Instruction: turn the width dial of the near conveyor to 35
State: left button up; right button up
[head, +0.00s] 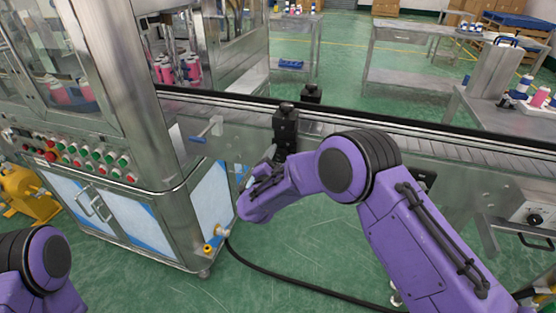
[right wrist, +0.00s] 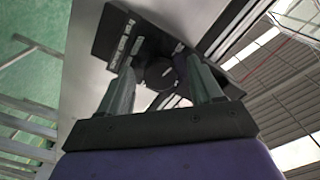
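In the right wrist view a round black dial (right wrist: 160,75) sits on a dark plate (right wrist: 112,34) with small white labels; I cannot read its setting. My right gripper (right wrist: 161,66) is open, with one finger on each side of the dial; contact is unclear. In the head view my right gripper (head: 268,157) is beside the near conveyor (head: 235,133), close to a black block (head: 285,128) on its side; the dial face is not visible there. Part of my left arm shows at the lower left, but its gripper is out of view.
A steel machine cabinet (head: 130,205) with red and green buttons stands left of my right gripper. A black cable (head: 290,282) crosses the green floor. Tables with bottles stand behind the conveyor, and a control box (head: 535,216) is at the right.

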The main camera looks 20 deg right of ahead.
jog(key=b+v, duration=0.2)
jog(key=v, duration=0.8)
jog(key=shift+s+a, duration=0.2)
